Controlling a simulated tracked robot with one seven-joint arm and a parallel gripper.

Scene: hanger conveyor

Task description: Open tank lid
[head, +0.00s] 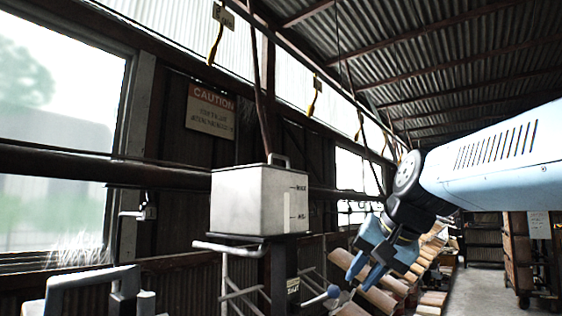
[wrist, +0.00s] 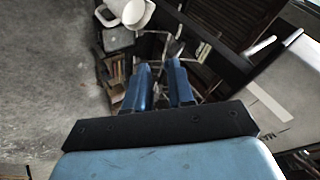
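The tank (head: 258,203) is a pale grey box with a level strip and markings on its front face. It stands on a dark stand left of centre in the head view. Its lid (head: 250,168) lies flat on top, looks closed, and has a raised handle (head: 279,159). My gripper (head: 361,277) is right of the tank and lower than its lid, apart from it. Its two blue fingers are spread with nothing between them. They also show apart in the wrist view (wrist: 160,69). A pale panel at the right of the wrist view appears to be the tank's side (wrist: 285,85).
A tubular frame and a lever with a blue knob (head: 333,291) are below the tank. Stacked wooden pieces (head: 425,265) lie behind my gripper. A caution sign (head: 210,112) hangs on the wall. Hangers dangle from an overhead rail. The floor at right (head: 480,290) is clear.

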